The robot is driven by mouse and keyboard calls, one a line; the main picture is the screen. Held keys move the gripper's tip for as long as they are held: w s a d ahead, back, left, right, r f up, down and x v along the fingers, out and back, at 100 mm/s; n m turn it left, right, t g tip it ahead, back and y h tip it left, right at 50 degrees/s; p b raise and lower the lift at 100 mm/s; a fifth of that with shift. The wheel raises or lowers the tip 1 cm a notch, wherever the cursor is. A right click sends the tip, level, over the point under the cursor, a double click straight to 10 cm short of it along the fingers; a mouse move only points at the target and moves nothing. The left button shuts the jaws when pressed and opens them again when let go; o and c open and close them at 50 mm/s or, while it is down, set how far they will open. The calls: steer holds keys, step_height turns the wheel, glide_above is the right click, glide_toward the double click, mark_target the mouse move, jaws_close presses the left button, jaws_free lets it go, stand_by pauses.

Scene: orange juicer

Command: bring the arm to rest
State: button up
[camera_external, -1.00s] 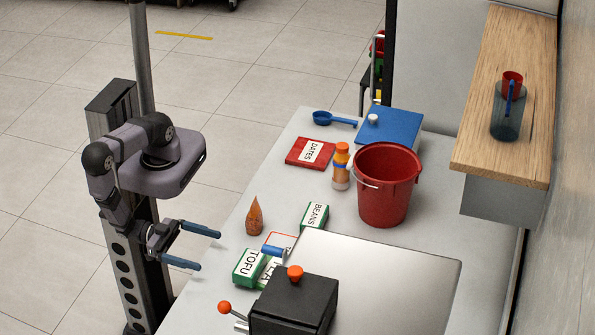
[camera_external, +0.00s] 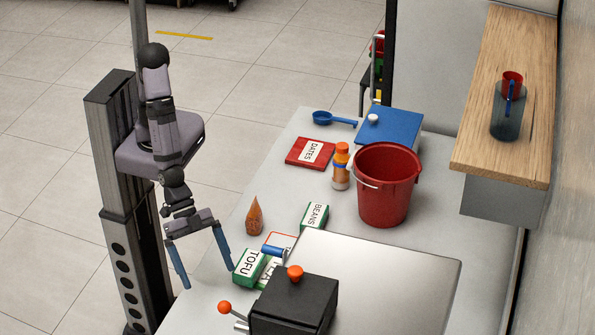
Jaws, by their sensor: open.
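My gripper (camera_external: 206,277) hangs with its blue fingers pointing down at the left edge of the table. The fingers are spread wide apart with nothing between them. The right finger is close to the green-and-white TOFU box (camera_external: 249,268) in the picture; I cannot tell whether they touch. My arm is folded, with its elbow raised beside the column.
On the grey table (camera_external: 300,119) stand a brown cone-shaped item (camera_external: 254,217), a BEANS box (camera_external: 314,216), a black box with an orange knob (camera_external: 293,303), a red bucket (camera_external: 388,188), an orange bottle (camera_external: 341,167) and a red DATES box (camera_external: 310,153). A wooden shelf (camera_external: 504,90) is at right.

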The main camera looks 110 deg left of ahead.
steer(key=w+a+r+m+g+y, duration=0.1)
steer(key=a+r, duration=0.1)
steer(key=a, duration=0.5)
steer(key=w+a+r+g+y, duration=0.1)
steer(key=w+a+r, duration=0.15)
steer(key=a, duration=0.45)
steer(key=s+a+f+n+g+y+b, duration=0.1)
steer(key=s+a+f+n+g+b, duration=0.1)
steer(key=s+a, duration=0.5)
steer(key=s+a+f+n+g+y+b, duration=0.2)
steer(key=s+a, duration=0.5)
steer(key=a, duration=0.8)
step_height(320, 180, down, 2)
steer(key=shift+a+f+n+g+b, duration=0.25)
steer(key=shift+n+b, duration=0.35)
steer(key=shift+n, duration=0.6)
